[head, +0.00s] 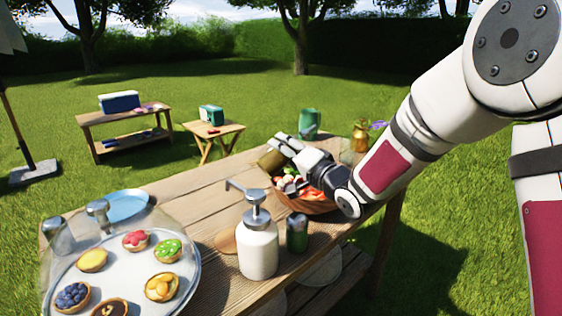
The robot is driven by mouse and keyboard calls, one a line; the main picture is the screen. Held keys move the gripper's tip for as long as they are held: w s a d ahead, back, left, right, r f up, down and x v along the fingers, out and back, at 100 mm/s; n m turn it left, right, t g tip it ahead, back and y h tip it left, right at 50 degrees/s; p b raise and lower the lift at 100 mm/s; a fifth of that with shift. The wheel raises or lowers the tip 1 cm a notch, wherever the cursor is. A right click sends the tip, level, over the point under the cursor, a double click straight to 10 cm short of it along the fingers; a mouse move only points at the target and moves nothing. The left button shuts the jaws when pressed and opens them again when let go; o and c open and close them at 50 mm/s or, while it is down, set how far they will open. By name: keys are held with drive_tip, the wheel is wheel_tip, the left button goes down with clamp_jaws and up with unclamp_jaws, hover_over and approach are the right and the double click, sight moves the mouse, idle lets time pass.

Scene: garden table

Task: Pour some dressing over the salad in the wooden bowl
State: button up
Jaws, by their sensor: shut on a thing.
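The wooden bowl (309,208) stands on the table right of centre, with salad (291,184) of red, white and green pieces in it. My gripper (279,150) is above the back left of the bowl, shut on an olive-coloured vessel (269,162). The vessel is tilted and sits over or just behind the bowl's far left rim; I cannot tell which. It may be the dressing container. Its opening and contents are hidden, and no stream shows. My gripper and wrist cover part of the bowl.
A white pump bottle (257,247) and a dark green-grey can (297,233) stand in front of the bowl. A tray (190,290) of tarts under a clear dome is front left, near a blue plate (126,205).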

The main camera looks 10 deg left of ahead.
drive_tip(key=shift+w+d+r+n+b, duration=0.15)
drive_tip(key=shift+r+n+b, duration=0.25)
drive_tip(key=shift+n, duration=0.5)
drive_tip(key=n+b, duration=0.1)
drive_tip(key=r+n+b, duration=0.1)
drive_tip(key=n, duration=0.1)
drive_tip(key=n+b, duration=0.1)
drive_tip(key=shift+r+n, duration=0.25)
drive_tip(key=shift+n, duration=0.05)
drive_tip(key=r+n+b, duration=0.1)
drive_tip(key=n, duration=0.1)
drive_tip(key=r+n+b, duration=0.1)
drive_tip(key=n+b, duration=0.1)
drive_tip(key=shift+n, duration=0.4)
drive_tip(key=shift+r+n+b, duration=0.4)
drive_tip(key=shift+n+b, duration=0.15)
drive_tip(key=shift+n, duration=0.35)
drive_tip(key=shift+r, duration=0.15)
